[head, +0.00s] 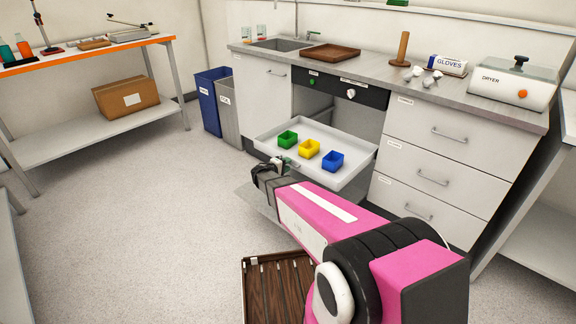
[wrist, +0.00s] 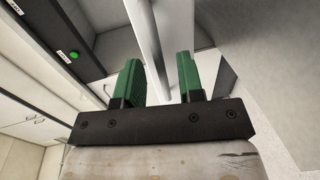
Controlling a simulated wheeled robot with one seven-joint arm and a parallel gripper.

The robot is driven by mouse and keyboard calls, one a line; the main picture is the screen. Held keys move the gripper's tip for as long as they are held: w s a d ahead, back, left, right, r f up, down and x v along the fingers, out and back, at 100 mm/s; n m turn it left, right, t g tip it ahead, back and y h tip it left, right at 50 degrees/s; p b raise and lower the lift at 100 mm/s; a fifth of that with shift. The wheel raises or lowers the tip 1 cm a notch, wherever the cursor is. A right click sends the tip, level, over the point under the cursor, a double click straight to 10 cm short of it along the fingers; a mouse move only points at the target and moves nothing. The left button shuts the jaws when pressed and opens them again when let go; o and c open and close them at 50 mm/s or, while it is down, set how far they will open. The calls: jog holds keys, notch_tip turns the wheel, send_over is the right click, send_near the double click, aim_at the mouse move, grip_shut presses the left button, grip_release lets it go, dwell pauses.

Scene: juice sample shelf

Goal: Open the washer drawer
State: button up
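The washer drawer (head: 264,141) is a white tray pulled out from below the black control panel (head: 346,89). A green bin (head: 287,139), a yellow bin (head: 309,149) and a blue bin (head: 332,161) stand in it. My gripper (head: 282,163) is at the drawer's front edge, near its left part. In the wrist view my gripper's green fingers (wrist: 160,82) are apart, with a pale edge (wrist: 155,50) passing between them. I cannot tell whether either finger touches it.
A drawer unit (head: 436,150) stands right of the washer. Blue and grey waste bins (head: 213,100) stand left. A slatted brown item (head: 277,285) is below my arm. The floor (head: 130,220) at left is clear.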

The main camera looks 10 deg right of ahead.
jog(key=v, duration=0.9)
jog(key=shift+s+a, duration=0.15)
jog(key=shift+a, duration=0.05)
jog(key=shift+r, duration=0.1)
